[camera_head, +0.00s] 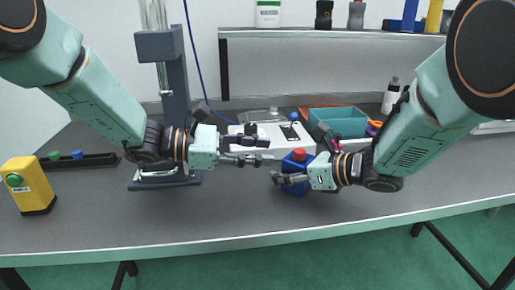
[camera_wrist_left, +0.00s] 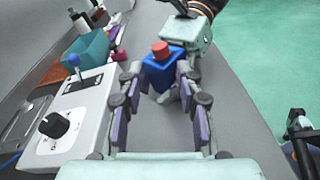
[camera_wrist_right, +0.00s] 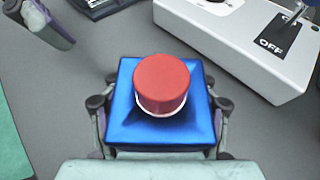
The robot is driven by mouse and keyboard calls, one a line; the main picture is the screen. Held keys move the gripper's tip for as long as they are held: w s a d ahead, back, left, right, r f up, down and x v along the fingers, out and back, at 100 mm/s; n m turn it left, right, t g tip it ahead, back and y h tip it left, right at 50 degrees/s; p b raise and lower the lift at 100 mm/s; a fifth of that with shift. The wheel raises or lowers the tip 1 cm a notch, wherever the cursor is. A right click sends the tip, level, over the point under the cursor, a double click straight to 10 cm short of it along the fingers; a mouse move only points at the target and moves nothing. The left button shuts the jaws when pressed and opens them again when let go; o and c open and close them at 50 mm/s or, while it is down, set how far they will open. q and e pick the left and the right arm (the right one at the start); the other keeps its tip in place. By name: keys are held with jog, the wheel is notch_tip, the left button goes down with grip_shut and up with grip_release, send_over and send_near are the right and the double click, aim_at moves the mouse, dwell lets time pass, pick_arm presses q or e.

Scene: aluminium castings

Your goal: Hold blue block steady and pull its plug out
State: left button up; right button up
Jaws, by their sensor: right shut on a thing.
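The blue block (camera_head: 295,172) stands upright on the grey table, right of centre. Its red plug (camera_head: 300,154) sits in the top, with a thin pale ring under the cap in the right wrist view (camera_wrist_right: 162,85). My right gripper (camera_head: 278,179) is shut on the blue block, with its fingers on two opposite sides, as the right wrist view (camera_wrist_right: 158,125) shows. My left gripper (camera_head: 268,158) is open and empty, left of the block and apart from it. In the left wrist view the block (camera_wrist_left: 160,72) and plug (camera_wrist_left: 160,49) appear ahead, between the fingertips.
A white control box (camera_wrist_left: 70,120) with a black knob and blue-tipped lever stands behind the block. A teal bin (camera_head: 340,122) is behind right. A dark press stand (camera_head: 176,90) and a yellow button box (camera_head: 27,185) are at left. The front table is clear.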

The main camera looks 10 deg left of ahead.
aim_at(295, 151)
pick_arm(q)
jog(key=shift+w+d+f+n, duration=0.1)
jog(key=shift+w+d+n, duration=0.35)
jog(key=shift+d, duration=0.75)
jog(key=shift+w+d+f+n, duration=0.15)
jog(key=shift+w+d+n, duration=0.3)
jog(key=shift+d, duration=0.75)
jog(key=shift+w+d+f+n, duration=0.1)
jog(key=shift+w+d+n, duration=0.15)
jog(key=shift+d+n, duration=0.65)
jog(key=shift+d+m, duration=0.3)
grip_shut()
